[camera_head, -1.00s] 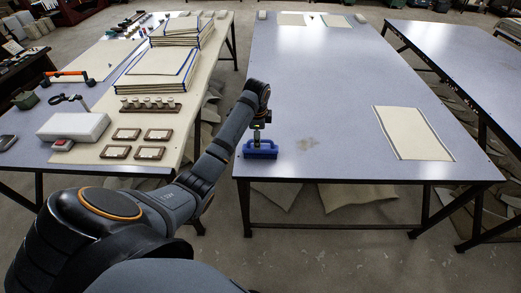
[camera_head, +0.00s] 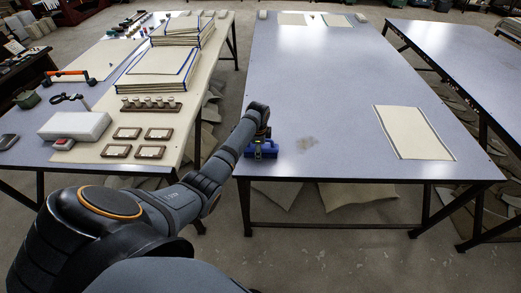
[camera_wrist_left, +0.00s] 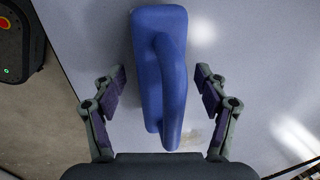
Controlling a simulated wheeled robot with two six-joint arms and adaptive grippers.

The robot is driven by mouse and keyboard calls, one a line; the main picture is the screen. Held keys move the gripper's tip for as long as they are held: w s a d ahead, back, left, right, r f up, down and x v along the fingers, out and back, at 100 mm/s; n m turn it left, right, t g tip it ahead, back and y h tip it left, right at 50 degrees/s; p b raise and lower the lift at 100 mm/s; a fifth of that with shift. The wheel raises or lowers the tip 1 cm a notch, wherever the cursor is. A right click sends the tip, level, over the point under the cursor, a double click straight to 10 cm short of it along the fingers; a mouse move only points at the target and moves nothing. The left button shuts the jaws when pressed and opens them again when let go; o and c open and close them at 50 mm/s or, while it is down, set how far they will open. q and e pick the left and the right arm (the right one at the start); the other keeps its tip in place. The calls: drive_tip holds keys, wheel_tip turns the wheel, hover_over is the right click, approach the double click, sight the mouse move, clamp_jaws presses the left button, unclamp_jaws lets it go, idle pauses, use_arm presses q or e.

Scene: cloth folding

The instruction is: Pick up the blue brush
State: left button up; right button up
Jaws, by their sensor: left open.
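The blue brush (camera_head: 262,152) lies on the blue-grey middle table (camera_head: 340,100), close to its front left corner. My left gripper (camera_head: 259,141) is low over the brush in the head view and partly hides it. In the left wrist view, the brush (camera_wrist_left: 160,75) shows from above with its curved handle up. The left gripper's fingers (camera_wrist_left: 160,88) are open, one on each side of the brush, with a gap visible on both sides. My right gripper is not in view.
A cream cloth sheet (camera_head: 413,132) lies on the right of the middle table, well clear of the brush. The left table holds stacked cloths (camera_head: 155,70), a white box (camera_head: 75,126) and small framed pieces. A dark stain (camera_head: 307,144) marks the tabletop right of the brush.

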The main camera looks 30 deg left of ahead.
use_arm(q)
drive_tip(key=c, duration=1.3)
drive_tip(key=shift+c, duration=0.6)
drive_tip(key=shift+r, duration=0.15)
drive_tip(key=shift+r, duration=0.3)
drive_tip(key=r, duration=0.3)
drive_tip(key=shift+s+d+r, duration=0.15)
drive_tip(key=shift+d, duration=0.15)
drive_tip(key=s+d+r+p, duration=0.1)
drive_tip(key=s+d+r, duration=0.8)
drive_tip(key=d, duration=0.1)
